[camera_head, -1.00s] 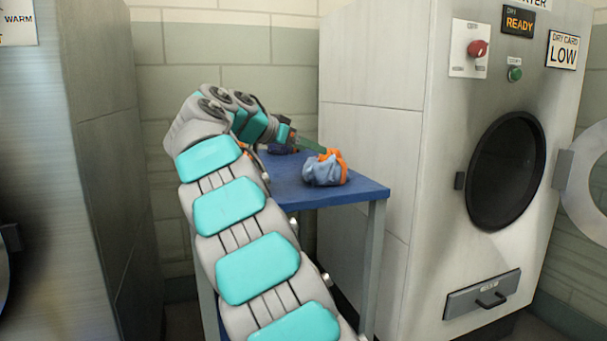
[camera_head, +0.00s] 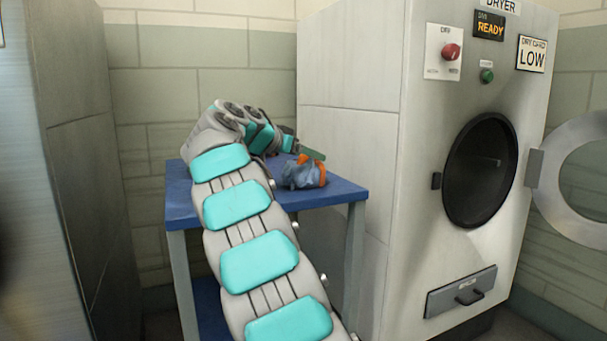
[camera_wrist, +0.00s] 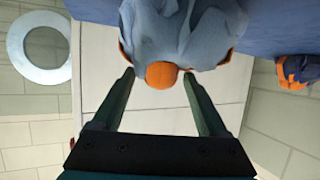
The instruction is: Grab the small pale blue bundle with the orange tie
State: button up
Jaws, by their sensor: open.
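The pale blue bundle (camera_head: 298,175) with orange parts sits on the blue table near its right side. In the wrist view the bundle (camera_wrist: 175,35) fills the top middle, with a round orange tie (camera_wrist: 161,75) facing me. My gripper (camera_wrist: 158,78) is open, its two green fingers apart on either side of the tie. The fingertips are close to the bundle's lower edge; I cannot tell if they touch it. In the head view my gripper (camera_head: 312,153) is just above and behind the bundle, partly hidden by my arm.
A darker blue bundle with orange (camera_wrist: 297,72) lies off to the right in the wrist view. The blue table (camera_head: 335,191) stands beside a dryer (camera_head: 400,130) whose round door (camera_head: 580,165) is open. A grey cabinet (camera_head: 85,150) stands at left.

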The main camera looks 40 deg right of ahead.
jog(key=shift+c, duration=0.3)
grip_shut()
dwell(1.0)
